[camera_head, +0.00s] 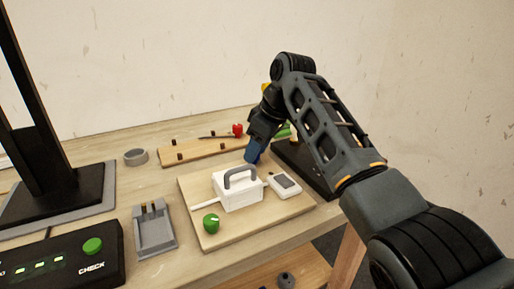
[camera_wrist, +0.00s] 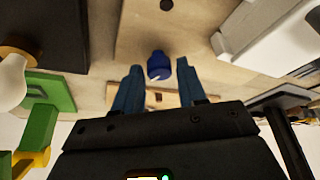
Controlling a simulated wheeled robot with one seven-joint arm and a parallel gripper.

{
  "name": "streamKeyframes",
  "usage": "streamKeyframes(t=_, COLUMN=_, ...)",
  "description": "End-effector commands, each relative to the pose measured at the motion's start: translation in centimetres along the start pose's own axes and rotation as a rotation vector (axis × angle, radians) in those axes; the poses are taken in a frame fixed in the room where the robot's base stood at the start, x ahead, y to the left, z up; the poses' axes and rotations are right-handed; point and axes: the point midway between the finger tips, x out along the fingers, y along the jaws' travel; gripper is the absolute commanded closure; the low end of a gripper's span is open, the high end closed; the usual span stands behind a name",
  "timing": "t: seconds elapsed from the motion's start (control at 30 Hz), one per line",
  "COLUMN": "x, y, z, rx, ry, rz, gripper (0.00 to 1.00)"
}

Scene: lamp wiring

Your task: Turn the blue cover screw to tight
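The blue cover screw (camera_wrist: 158,65) shows in the wrist view as a dark blue knob at the level of my fingertips, with a gap on each side. My gripper (camera_head: 253,156) has blue fingers, spread open, and points down behind the white cover box (camera_head: 240,196) in the head view. The box has a grey handle (camera_head: 240,173) and stands on a wooden board (camera_head: 190,199). The screw cannot be told apart from my blue fingers in the head view. A green screw (camera_head: 211,223) with a pale mark is at the box's front left.
A white switch (camera_head: 285,184) sits right of the box. A dark tray (camera_head: 312,172) lies behind it. A wooden rack (camera_head: 185,150) with a red item (camera_head: 237,130) is at the back. A grey fixture (camera_head: 153,230) and a CHECK console (camera_head: 65,262) are at left.

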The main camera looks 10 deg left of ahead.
Motion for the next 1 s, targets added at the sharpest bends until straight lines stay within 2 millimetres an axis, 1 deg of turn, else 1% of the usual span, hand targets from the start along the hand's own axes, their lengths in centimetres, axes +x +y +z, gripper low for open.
streamKeyframes(t=0.03, x=-0.02, y=0.01, z=0.0, rx=0.0, ry=0.0, rz=0.0, gripper=0.64)
streamKeyframes(t=0.07, x=-0.02, y=0.01, z=-0.01, rx=0.0, ry=0.0, rz=0.0, gripper=0.67)
streamKeyframes(t=0.4, x=-0.04, y=0.0, z=-0.01, rx=0.0, ry=0.0, rz=0.0, gripper=1.0)
streamKeyframes(t=0.57, x=-0.09, y=-0.03, z=-0.03, rx=0.004, ry=0.0, rz=0.001, gripper=1.0)
streamKeyframes(t=0.77, x=-0.33, y=-0.1, z=-0.18, rx=0.049, ry=0.0, rz=0.02, gripper=1.0)
streamKeyframes(t=1.0, x=-0.55, y=-0.28, z=-0.32, rx=0.191, ry=0.0, rz=0.079, gripper=1.0)
